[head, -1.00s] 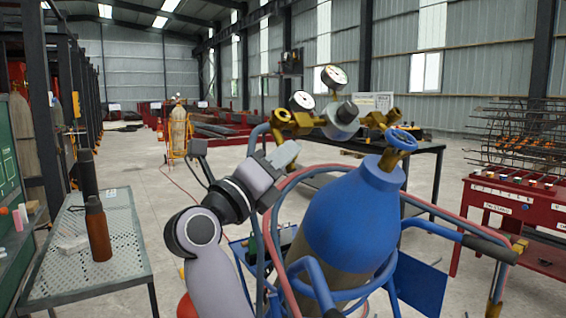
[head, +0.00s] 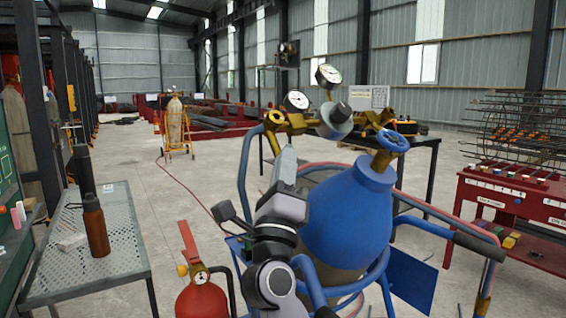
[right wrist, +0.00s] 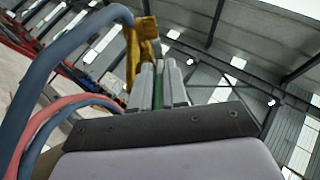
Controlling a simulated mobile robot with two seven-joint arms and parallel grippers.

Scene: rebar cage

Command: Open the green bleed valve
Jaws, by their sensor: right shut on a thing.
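My right gripper (head: 288,160) points up toward the brass regulator fittings (head: 285,121) beside the blue cylinder (head: 350,215). In the right wrist view its fingers (right wrist: 160,84) are closed on a narrow green piece, the green bleed valve (right wrist: 158,88). Only a thin strip of the valve shows between the fingers. A brass fitting (right wrist: 132,50) rises just behind the fingertips. In the head view the green valve is hidden by the gripper. My left gripper is not in view.
Blue hose (head: 242,185) and a blue frame surround the cylinder close to my arm. A red fire extinguisher (head: 203,300) stands at lower front. A perforated table (head: 115,235) with a brown bottle (head: 96,228) is at left. A red bench (head: 510,200) is at right.

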